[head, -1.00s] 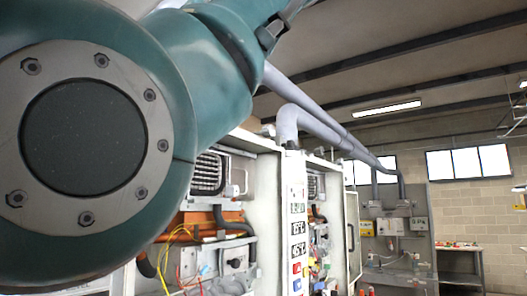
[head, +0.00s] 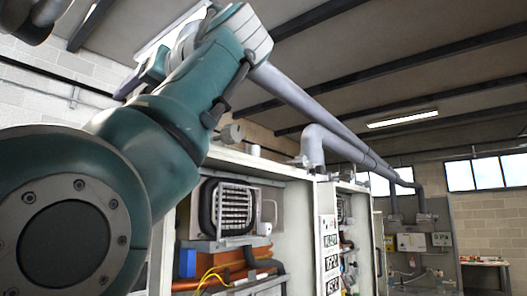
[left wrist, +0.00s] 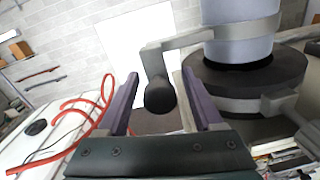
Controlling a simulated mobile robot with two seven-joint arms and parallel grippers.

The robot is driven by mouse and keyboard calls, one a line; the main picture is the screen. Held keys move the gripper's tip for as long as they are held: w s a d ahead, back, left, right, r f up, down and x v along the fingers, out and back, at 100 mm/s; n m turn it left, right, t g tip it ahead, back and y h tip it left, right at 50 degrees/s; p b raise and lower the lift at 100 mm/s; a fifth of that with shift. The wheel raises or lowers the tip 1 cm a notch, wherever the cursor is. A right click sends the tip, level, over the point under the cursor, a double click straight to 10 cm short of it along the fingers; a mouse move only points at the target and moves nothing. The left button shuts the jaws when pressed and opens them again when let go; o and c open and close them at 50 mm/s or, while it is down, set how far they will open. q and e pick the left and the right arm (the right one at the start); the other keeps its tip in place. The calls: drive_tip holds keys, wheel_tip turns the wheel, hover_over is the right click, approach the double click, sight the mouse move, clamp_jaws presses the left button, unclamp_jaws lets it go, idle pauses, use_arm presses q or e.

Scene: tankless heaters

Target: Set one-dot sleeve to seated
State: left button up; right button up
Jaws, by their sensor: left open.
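In the left wrist view, my left gripper (left wrist: 161,80) is open, with its two purple fingers spread. A black ball knob (left wrist: 160,95) on a grey lever (left wrist: 185,40) shows between the fingers; I cannot tell whether they touch it. The lever joins a clamp around a pale pipe or sleeve (left wrist: 240,45), above a wide black collar (left wrist: 250,82). No dot mark is visible on it, so I cannot tell whether it is the one-dot sleeve. In the head view, my left arm reaches up from the lower left, its gripper partly hidden behind the wrist.
An open heater cabinet (head: 300,215) with a coil (head: 232,208) and yellow wires stands below my arm. Thick grey pipes (head: 310,100) run along above it. In the left wrist view, a red hose (left wrist: 75,110) lies left of the gripper over a pale surface.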

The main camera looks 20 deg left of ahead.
use_arm(q)
drive_tip(key=shift+c, duration=0.4)
clamp_jaws()
drive_tip(key=shift+w, duration=0.1)
idle(0.9)
